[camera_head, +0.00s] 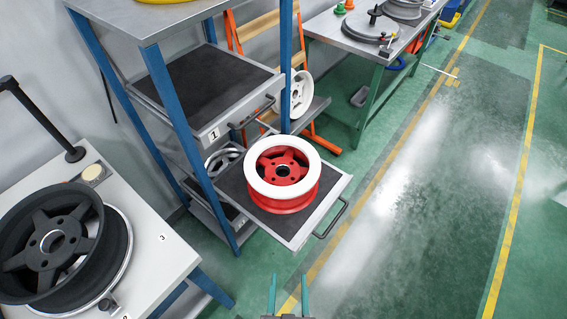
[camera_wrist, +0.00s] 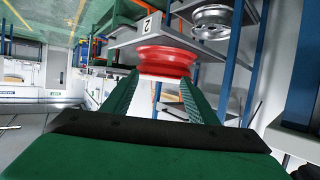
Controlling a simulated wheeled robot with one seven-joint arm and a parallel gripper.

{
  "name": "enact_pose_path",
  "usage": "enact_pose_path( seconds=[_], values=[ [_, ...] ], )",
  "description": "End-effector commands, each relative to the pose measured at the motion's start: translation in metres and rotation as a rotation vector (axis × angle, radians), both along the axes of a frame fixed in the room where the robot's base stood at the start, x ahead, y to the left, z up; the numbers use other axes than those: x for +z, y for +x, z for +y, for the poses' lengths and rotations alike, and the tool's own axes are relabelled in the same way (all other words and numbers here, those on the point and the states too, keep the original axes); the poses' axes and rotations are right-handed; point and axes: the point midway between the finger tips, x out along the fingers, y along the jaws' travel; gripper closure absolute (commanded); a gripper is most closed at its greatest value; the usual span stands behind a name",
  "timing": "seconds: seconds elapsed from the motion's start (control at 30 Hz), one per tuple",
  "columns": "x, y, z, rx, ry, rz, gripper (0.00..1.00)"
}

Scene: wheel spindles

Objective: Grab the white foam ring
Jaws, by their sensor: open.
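The white foam ring (camera_head: 283,192) lies flat on top of a red wheel (camera_head: 285,203) in the head view. The wheel sits on a pulled-out drawer (camera_head: 330,190) with a dark mat. My gripper (camera_head: 288,280) is open and empty at the bottom of the head view, in front of the drawer and apart from the ring. In the wrist view, which looks upside down, the red wheel (camera_wrist: 166,60) shows beyond the spread fingers of my gripper (camera_wrist: 160,85).
A blue-posted rack (camera_head: 165,95) holds the drawers; a drawer marked 1 (camera_head: 205,85) is above and left. The pulled-out drawer has a dark handle (camera_head: 332,217). A table with a black wheel (camera_head: 50,240) stands at left. Green floor (camera_head: 430,220) is clear at right.

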Motion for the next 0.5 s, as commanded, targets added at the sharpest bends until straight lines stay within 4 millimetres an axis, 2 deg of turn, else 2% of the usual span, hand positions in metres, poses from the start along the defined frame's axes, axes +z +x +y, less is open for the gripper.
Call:
enact_pose_path(
  seconds=[0.03,0.27,0.5],
  values=[
    [-0.003,0.02,0.002,0.014,0.001,0.007,0.47],
    [-0.015,0.091,0.014,0.085,0.009,0.089,0.47],
    [-0.005,0.161,0.029,0.194,0.006,0.163,0.47]
  ],
)
